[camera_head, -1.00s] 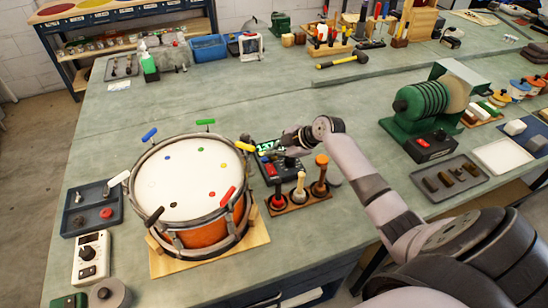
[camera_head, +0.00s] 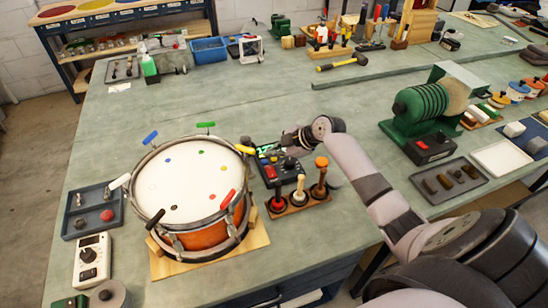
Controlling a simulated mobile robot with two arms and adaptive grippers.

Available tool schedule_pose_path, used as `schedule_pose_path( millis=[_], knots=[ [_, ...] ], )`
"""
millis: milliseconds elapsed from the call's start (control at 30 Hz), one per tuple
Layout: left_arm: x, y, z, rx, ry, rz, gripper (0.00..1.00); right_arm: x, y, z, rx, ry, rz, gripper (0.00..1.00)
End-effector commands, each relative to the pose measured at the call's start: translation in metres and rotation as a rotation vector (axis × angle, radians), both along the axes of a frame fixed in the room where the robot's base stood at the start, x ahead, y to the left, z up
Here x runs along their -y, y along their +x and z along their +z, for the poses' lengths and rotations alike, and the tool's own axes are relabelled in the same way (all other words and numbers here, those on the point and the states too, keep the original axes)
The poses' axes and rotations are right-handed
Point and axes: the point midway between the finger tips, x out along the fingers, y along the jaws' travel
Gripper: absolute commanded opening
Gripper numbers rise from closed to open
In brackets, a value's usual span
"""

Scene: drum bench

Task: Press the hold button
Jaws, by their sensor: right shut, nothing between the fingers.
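A small black control box (camera_head: 284,174) with a lit green display (camera_head: 266,149) sits on the bench just right of the drum. A red button (camera_head: 270,173) shows at its front left, and dark controls show beside it. The labels are too small to read, so I cannot tell which control is the hold button. My right gripper (camera_head: 272,153) reaches in from the right, shut and empty, over the back part of the box near the display. It partly covers the box; I cannot tell whether it touches it. My left gripper is not in view.
A drum (camera_head: 188,180) with coloured tuning keys stands on a wooden base left of the box. A wooden rack (camera_head: 298,203) with several upright handled tools stands close in front. A green machine (camera_head: 425,105) is at the right. The bench behind the box is clear.

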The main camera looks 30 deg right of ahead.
Motion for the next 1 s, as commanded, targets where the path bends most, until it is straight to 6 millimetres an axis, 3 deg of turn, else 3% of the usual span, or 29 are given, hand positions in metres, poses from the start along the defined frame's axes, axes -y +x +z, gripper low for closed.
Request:
schedule_pose_path(
  millis=[267,800,1000],
  knots=[
    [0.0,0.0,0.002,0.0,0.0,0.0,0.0,0.0,0.0,0.003,0.001,-0.001,0.0,0.0],
    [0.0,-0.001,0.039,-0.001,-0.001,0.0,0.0,0.0,0.0,0.056,0.002,-0.001,0.001,0.0],
    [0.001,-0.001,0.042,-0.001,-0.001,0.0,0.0,0.0,0.0,0.06,0.0,0.0,0.0,0.0]
  ],
)
